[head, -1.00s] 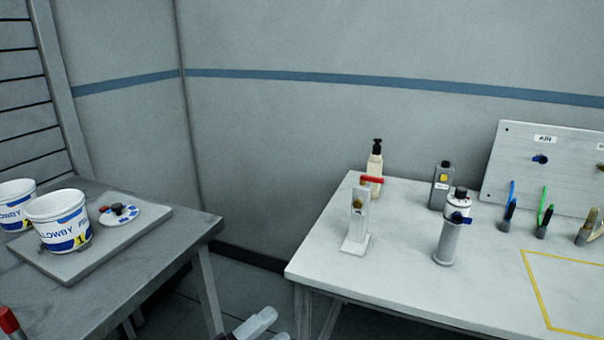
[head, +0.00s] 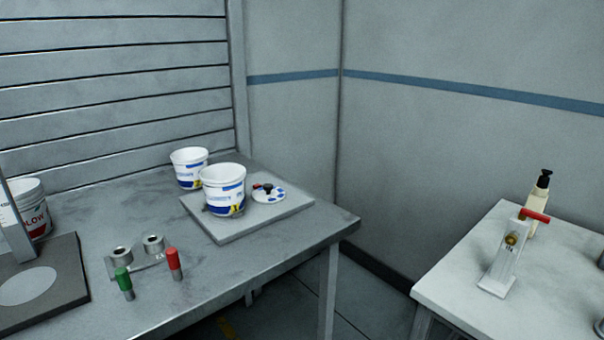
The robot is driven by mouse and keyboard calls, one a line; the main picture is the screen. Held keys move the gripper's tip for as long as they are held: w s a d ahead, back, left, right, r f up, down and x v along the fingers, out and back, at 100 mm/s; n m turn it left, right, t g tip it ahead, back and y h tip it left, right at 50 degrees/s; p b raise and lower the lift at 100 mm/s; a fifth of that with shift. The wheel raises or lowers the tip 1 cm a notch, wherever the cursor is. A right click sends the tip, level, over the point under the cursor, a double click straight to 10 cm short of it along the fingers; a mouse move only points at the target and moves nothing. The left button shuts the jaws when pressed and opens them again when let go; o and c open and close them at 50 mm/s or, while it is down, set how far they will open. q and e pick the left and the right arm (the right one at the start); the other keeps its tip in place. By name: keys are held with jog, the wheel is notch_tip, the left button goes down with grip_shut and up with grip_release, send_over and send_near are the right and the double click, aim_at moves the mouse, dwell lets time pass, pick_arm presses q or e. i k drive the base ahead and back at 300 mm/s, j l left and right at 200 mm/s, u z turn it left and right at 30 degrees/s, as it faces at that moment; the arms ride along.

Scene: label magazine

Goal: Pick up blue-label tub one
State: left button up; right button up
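Two white tubs with blue labels show in the head view. The nearer tub (head: 223,190) stands upright on a grey board on the left table. Its label has a yellow patch low down whose number looks like a 1. The other blue-label tub (head: 189,168) stands behind it to the left, on the table beyond the board; its number is too small to read. Both grippers are out of view.
A red-label tub (head: 33,208) stands at far left, partly hidden by a grey post. A round dial (head: 269,193) lies on the board (head: 270,219). Green (head: 124,282) and red (head: 174,263) handles stand near the front. A white table (head: 478,295) is at right.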

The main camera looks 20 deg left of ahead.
aim_at(224, 183)
jog(key=u, duration=1.25)
jog(key=z, duration=0.4)
